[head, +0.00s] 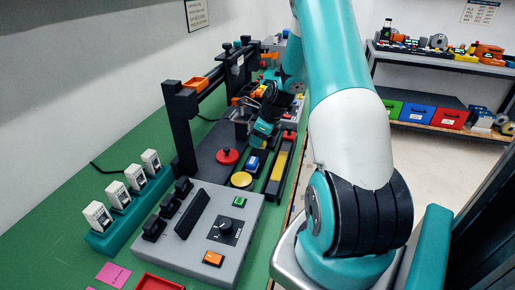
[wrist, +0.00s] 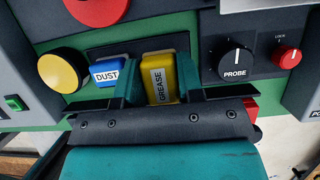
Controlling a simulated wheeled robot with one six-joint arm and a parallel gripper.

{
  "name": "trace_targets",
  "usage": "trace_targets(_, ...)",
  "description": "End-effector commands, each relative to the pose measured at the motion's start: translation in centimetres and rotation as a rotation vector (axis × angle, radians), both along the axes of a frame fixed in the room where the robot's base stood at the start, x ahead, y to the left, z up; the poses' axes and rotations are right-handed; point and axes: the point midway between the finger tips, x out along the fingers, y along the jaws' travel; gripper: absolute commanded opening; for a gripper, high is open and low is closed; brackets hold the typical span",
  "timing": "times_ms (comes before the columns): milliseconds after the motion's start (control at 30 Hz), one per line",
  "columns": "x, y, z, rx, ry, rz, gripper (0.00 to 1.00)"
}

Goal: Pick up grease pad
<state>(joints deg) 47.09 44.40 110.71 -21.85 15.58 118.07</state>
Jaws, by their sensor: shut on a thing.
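The grease pad (wrist: 159,72) is a yellow block with a grey label reading GREASE. It sits between the two teal fingers of my gripper (wrist: 160,88) in the wrist view, and the jaws are shut on it. Whether it is clear of the surface below, I cannot tell. In the head view my gripper (head: 264,133) is low over the bench row, beyond the blue pad, and I cannot make out the grease pad there. The blue pad (wrist: 106,73), labelled DUST, lies just left of my gripper; it also shows in the head view (head: 252,163).
A yellow round knob (wrist: 62,70) is left of the dust pad. A black PROBE dial (wrist: 236,62) and a small red knob (wrist: 291,59) are to the right. A black printer frame (head: 183,130) and a grey control box (head: 205,225) stand on the green bench.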

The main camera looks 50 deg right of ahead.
Motion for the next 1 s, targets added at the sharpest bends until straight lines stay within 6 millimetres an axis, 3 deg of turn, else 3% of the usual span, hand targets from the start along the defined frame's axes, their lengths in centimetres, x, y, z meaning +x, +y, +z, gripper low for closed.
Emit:
trace_targets(100, 0.1, -0.1, 3.9, -0.008, -0.006, -0.001, 0.09)
trace_targets(300, 0.1, -0.1, 9.9, -0.006, -0.006, 0.0, 0.09)
trace_targets(500, 0.0, -0.1, 14.0, -0.003, -0.003, -0.001, 0.09)
trace_targets(700, 0.0, 0.0, 15.8, 0.0, -0.001, 0.0, 0.09)
trace_targets(1000, 0.0, 0.0, 16.0, -0.001, 0.0, 0.0, 0.09)
